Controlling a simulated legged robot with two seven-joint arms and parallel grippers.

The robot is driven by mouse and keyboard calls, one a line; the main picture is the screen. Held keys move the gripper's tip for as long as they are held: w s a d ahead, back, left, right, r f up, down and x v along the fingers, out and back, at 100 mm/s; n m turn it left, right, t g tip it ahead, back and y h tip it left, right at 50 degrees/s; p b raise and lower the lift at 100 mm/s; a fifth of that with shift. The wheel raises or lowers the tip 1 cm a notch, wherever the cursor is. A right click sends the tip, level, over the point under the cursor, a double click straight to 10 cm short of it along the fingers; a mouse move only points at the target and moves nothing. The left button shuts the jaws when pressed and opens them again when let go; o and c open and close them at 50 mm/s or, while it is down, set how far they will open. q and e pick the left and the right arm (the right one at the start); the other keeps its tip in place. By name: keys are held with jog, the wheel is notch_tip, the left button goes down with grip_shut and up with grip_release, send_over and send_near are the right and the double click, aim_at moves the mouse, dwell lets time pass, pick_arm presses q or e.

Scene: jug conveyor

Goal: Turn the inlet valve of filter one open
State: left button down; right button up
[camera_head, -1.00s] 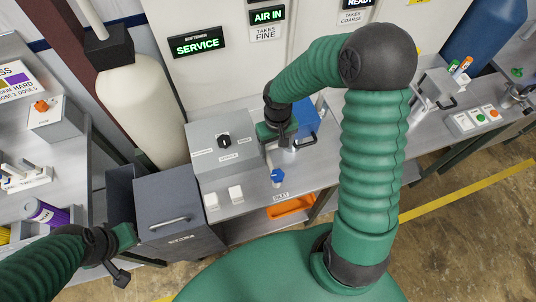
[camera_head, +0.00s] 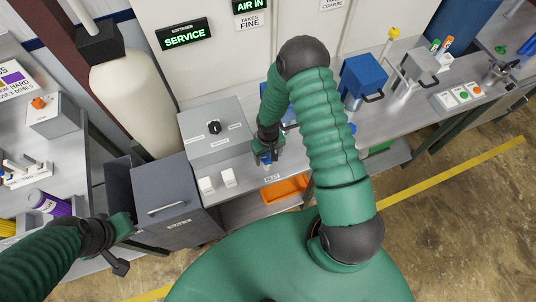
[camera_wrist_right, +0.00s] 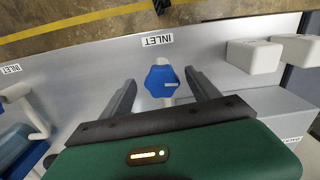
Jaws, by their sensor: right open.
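The blue inlet valve knob (camera_wrist_right: 160,81) has a white mark and sits beside an INLET label (camera_wrist_right: 157,41) in the right wrist view. My right gripper (camera_wrist_right: 163,85) is open, with one finger on each side of the knob and visible gaps to both. In the head view the right gripper (camera_head: 267,156) is low over the bench front and mostly covers the knob. A blue housing behind my right arm is mostly hidden. My left gripper (camera_head: 122,246) is at the lower left, away from the valve; its finger opening is unclear.
A grey box with a black dial (camera_head: 213,128) and two white blocks (camera_head: 229,177) stand left of the valve. Another blue housing (camera_head: 363,77) stands to the right. An orange tray (camera_head: 287,188) lies below the bench. A grey bin (camera_head: 171,205) is at left.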

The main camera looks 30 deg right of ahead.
jog(key=shift+c, duration=0.5)
jog(key=shift+w+f, duration=0.15)
jog(key=shift+w, duration=0.2)
jog(key=c, duration=1.2)
jog(key=shift+n, duration=0.3)
jog(key=shift+c, duration=0.3)
pick_arm(q)
jog(key=shift+w+f, duration=0.3)
jog(key=shift+w, duration=0.05)
pick_arm(e)
jog(key=shift+n, duration=0.5)
jog(key=o, duration=1)
pick_arm(q)
jog(key=shift+s, duration=0.15)
pick_arm(e)
jog(key=o, duration=0.4)
jog(key=shift+s, duration=0.15)
jog(key=shift+c, duration=0.2)
